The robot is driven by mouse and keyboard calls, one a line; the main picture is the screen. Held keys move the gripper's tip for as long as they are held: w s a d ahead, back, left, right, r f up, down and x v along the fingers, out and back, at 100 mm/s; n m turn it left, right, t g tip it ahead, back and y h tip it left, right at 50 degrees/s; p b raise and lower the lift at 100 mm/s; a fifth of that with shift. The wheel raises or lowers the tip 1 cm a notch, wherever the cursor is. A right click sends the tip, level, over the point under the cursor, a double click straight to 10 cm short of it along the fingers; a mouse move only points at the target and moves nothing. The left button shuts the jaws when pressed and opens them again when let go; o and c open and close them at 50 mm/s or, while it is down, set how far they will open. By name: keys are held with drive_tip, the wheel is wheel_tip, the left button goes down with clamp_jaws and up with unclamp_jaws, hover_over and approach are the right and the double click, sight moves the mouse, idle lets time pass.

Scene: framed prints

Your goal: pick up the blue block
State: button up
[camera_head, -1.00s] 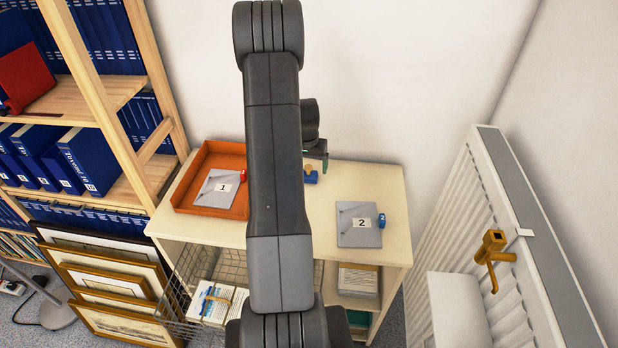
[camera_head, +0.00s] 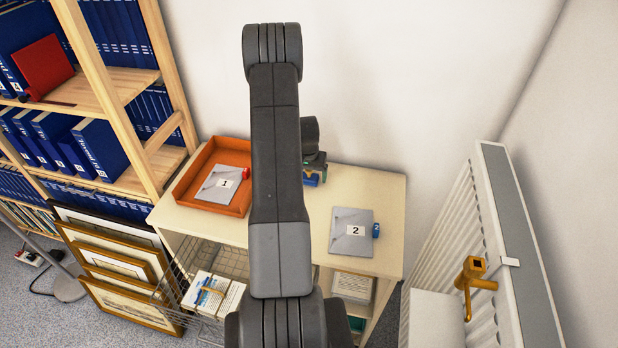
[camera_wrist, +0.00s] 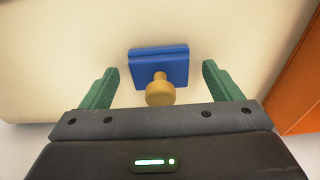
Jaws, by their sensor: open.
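A blue block with a round wooden knob (camera_wrist: 158,68) lies between and just beyond the open fingers of my gripper (camera_wrist: 160,80) in the wrist view. The fingers are green, stand on either side of it, and hold nothing. In the head view this knobbed blue block (camera_head: 311,181) sits on the cream cabinet top, partly hidden by my gripper (camera_head: 316,166) just above it. A second, small blue block (camera_head: 376,230) marked 2 stands at the right edge of the grey envelope marked 2 (camera_head: 350,245).
An orange tray (camera_head: 185,190) on the cabinet top (camera_head: 345,178) holds a grey envelope marked 1 (camera_head: 215,190) and a small red block (camera_head: 246,175). A wall stands close behind. A radiator (camera_head: 500,230) is at the right, a wooden shelf (camera_head: 150,185) at the left.

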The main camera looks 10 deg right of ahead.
drive_tip(key=c, duration=1.1)
drive_tip(key=shift+r, duration=0.1)
